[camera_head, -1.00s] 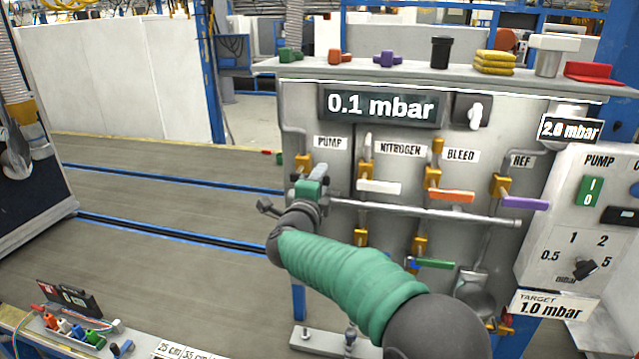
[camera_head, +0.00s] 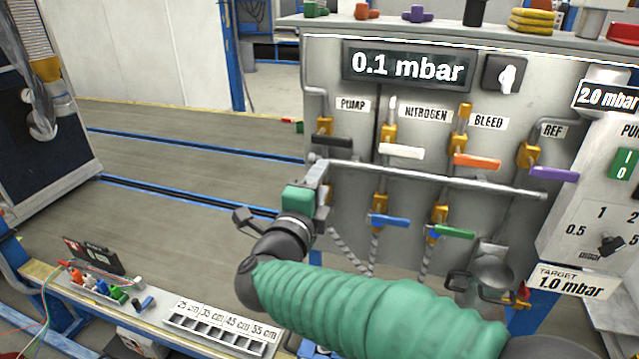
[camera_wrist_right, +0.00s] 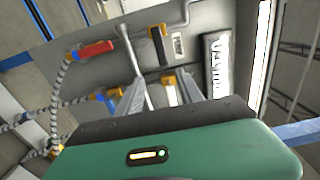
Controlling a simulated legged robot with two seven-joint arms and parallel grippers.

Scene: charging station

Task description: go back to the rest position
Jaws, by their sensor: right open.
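My right gripper (camera_head: 322,178) is in front of the left end of the grey horizontal bar (camera_head: 430,178) on the valve panel. Its green body (camera_head: 298,198) and my green-sleeved arm come in from the bottom right. In the right wrist view the two fingers (camera_wrist_right: 163,92) stand apart, with nothing clearly held between them. The bar (camera_wrist_right: 132,55) shows near and behind them; I cannot tell whether they touch. The black pump handle (camera_head: 335,141) is just above the gripper. My left gripper is not in view.
The panel carries white (camera_head: 402,151), orange (camera_head: 477,161), purple (camera_head: 554,174), blue (camera_head: 389,221) and green (camera_head: 454,232) handles close to my right arm. A slotted length rack (camera_head: 225,325) and connector strip (camera_head: 110,290) lie at lower left.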

